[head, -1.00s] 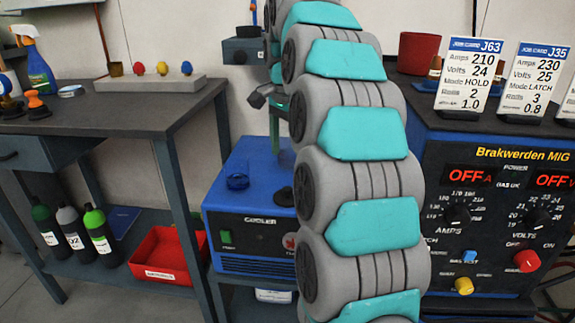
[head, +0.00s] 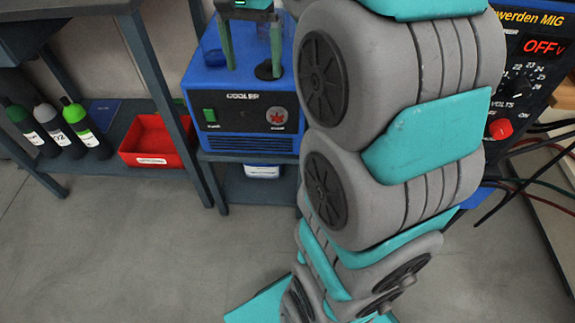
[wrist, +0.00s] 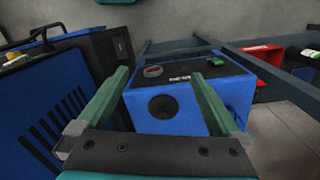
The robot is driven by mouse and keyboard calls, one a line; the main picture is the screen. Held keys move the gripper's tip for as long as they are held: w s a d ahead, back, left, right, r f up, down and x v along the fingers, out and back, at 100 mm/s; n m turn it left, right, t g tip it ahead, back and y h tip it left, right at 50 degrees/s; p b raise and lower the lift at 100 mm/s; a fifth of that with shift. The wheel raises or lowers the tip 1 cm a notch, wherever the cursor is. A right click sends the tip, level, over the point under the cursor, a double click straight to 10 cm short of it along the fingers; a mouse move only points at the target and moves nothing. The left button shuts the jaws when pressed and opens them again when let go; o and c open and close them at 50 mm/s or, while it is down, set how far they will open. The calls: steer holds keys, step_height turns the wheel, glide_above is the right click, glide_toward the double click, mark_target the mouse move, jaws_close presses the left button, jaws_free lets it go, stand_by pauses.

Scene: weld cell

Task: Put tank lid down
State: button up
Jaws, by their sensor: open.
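My gripper (head: 252,68) is open over the top of the blue cooler (head: 250,145). Its two green fingers point down and stand apart, with nothing seen between them. In the wrist view my gripper (wrist: 158,72) also shows empty above the cooler (wrist: 190,112). A black round piece (head: 266,71) lies on the cooler's top near the right finger. In the wrist view this dark circle (wrist: 163,106) shows between the fingers. I cannot tell whether it is the tank lid or the tank opening. No other lid is clearly visible.
A red bin (head: 155,142) and several bottles (head: 45,132) sit on the lower shelf at left. The welding machine (head: 540,55) stands at right, with cables below. The floor in front is open.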

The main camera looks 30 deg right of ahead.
steer(key=s+a+f+n, duration=0.2)
steer(key=s+f, duration=0.3)
steer(key=s, duration=0.3)
steer(key=s+a+f+n, duration=0.3)
steer(key=s+f+n, duration=0.1)
steer(key=s, duration=0.4)
steer(key=s+a+f+n+g, duration=0.1)
steer(key=s+a+f+n, duration=0.1)
steer(key=s+f, duration=0.4)
steer(key=shift+s+a+f+n, duration=0.15)
steer(key=shift+s+f+n, duration=0.05)
steer(key=shift+s+n, duration=0.85)
